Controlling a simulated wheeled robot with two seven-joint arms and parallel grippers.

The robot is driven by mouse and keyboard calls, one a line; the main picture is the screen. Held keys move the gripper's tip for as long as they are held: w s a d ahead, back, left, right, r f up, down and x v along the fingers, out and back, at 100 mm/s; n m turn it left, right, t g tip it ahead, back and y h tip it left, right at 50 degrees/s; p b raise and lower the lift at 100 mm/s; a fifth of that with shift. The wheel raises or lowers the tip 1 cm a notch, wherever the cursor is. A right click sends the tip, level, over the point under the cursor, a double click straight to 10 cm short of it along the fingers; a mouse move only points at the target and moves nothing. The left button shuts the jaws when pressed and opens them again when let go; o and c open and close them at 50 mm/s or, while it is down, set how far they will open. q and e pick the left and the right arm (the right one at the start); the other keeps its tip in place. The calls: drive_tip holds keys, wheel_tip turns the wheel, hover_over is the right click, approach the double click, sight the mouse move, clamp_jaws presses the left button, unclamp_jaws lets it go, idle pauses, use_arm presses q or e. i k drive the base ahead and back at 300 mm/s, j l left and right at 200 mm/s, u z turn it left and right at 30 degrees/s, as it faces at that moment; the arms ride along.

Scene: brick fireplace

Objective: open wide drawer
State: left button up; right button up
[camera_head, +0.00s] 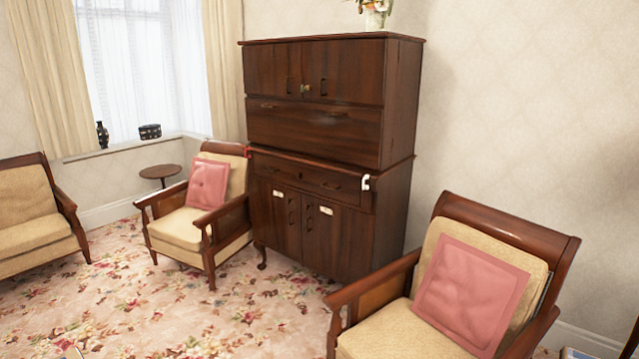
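A tall dark wooden cabinet (395,120) stands against the wall in the middle of the head view. A wide drawer (312,180) with two small handles spans its middle, under a projecting ledge, and looks shut. Above it is a taller wide panel (315,132), also with two handles, which looks shut. Neither of my grippers can be made out. Only small unclear bits show at the bottom left and bottom right edges.
An armchair with a pink cushion (208,183) stands left of the cabinet, partly before it. Another armchair (465,290) is in the right foreground, near the cabinet's right side. Flowered carpet (220,310) lies open in front. A small round table (160,172) is behind left.

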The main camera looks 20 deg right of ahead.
sight(342, 188)
drive_tip(key=i+l+z, duration=0.15)
drive_tip(key=i, duration=0.45)
drive_tip(key=i+z, duration=0.1)
drive_tip(key=i, duration=0.45)
drive_tip(key=i+j+z, duration=0.15)
drive_tip(key=i, duration=0.45)
drive_tip(key=i+z, duration=0.1)
drive_tip(key=i, duration=0.5)
drive_tip(key=i+j+z, duration=0.15)
drive_tip(key=i, duration=0.4)
drive_tip(key=i+j+z, duration=0.1)
drive_tip(key=i+j, duration=0.15)
drive_tip(key=i, duration=0.35)
